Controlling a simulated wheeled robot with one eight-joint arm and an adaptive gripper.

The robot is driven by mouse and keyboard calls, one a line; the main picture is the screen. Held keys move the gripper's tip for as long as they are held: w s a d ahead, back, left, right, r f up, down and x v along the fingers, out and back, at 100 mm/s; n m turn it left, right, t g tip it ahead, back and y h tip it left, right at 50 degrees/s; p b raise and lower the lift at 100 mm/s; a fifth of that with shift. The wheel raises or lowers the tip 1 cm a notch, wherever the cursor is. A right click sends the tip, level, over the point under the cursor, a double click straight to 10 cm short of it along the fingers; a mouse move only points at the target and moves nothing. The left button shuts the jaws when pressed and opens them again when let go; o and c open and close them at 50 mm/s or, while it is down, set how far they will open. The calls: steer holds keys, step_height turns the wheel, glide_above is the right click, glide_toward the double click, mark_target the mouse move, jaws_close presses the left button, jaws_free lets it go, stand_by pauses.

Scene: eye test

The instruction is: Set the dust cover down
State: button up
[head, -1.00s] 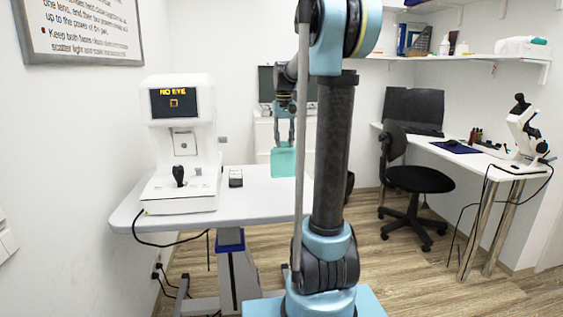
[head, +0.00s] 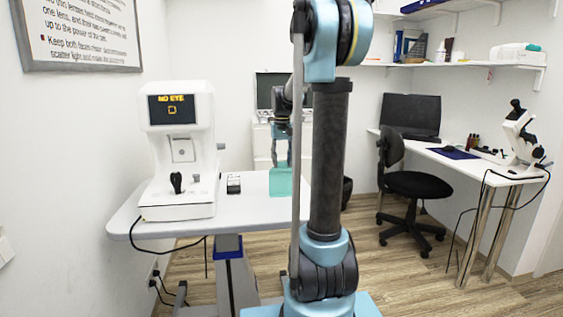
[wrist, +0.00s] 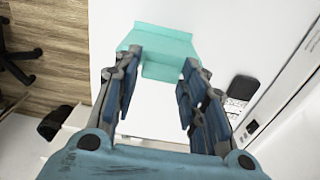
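The dust cover (head: 281,182) is a translucent teal box shape near the right end of the white table (head: 255,200). In the wrist view the dust cover (wrist: 162,42) spans the space between the two fingertips. My gripper (head: 281,163) is directly above the cover in the head view, pointing down, with its tips at the cover's top. In the wrist view my gripper (wrist: 162,58) has its fingers set apart, one on each side of the cover. I cannot tell whether the cover's underside touches the table.
A white eye-test machine (head: 180,150) with a "NO EYE" screen stands at the table's left. A small dark device (head: 233,183) lies between it and the cover. A black chair (head: 415,185) and a desk (head: 460,160) are at the right.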

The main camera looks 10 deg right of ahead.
steer(key=shift+o, duration=0.3)
steer(key=shift+r, duration=0.1)
step_height(320, 180, up, 12)
steer(key=s+f+t, duration=0.1)
steer(key=s+f, duration=0.3)
steer(key=s, duration=0.5)
steer(key=s+f, duration=0.5)
steer(key=s, duration=0.5)
steer(key=s+f, duration=1.6)
steer(key=f, duration=0.2)
steer(key=shift+s+t, duration=0.25)
steer(key=shift+t, duration=0.15)
steer(key=shift+f, duration=0.1)
steer(key=shift+w+f, duration=0.2)
steer(key=shift+w, duration=0.25)
